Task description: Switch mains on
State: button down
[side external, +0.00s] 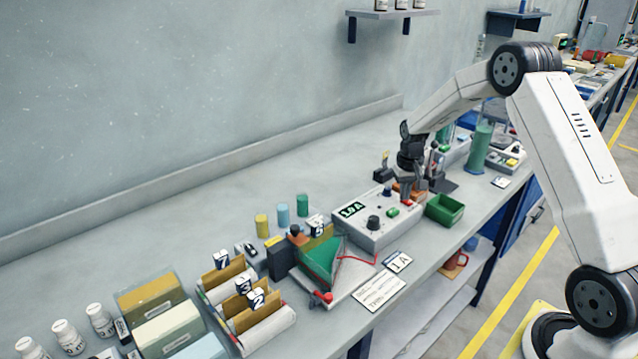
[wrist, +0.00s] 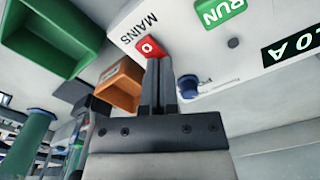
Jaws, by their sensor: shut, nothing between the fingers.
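The grey power unit (side external: 345,225) stands on the bench with a lit display reading 1.0 A, a black knob (side external: 373,222) and a green RUN button (side external: 393,212). Its red MAINS switch (wrist: 148,48) shows a white O in the wrist view. The switch (side external: 407,203) also shows at the unit's right end in the side view. My gripper (wrist: 159,62) is shut and empty, its fingertips right at the edge of the red switch. I cannot tell whether they touch it. The RUN button (wrist: 220,12) also shows in the wrist view.
A green open bin (side external: 445,210) stands right of the unit; it also shows in the wrist view (wrist: 55,35). An orange box (wrist: 120,85) is close beside my fingers, and a blue terminal (wrist: 190,83) is on the other side. A green wedge-shaped tank (side external: 322,262) stands left of the unit.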

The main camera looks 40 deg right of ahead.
dwell(0.4)
jog(key=shift+r, duration=3.45)
jog(key=shift+a, duration=0.1)
jog(key=s+a+n+t, duration=0.1)
jog(key=s+a+n, duration=0.2)
jog(key=s+a, duration=0.6)
jog(key=s+a+n+t, duration=0.1)
jog(key=s+a+n, duration=0.2)
jog(key=s+a, duration=0.6)
jog(key=a, duration=0.5)
jog(key=shift+t, duration=0.3)
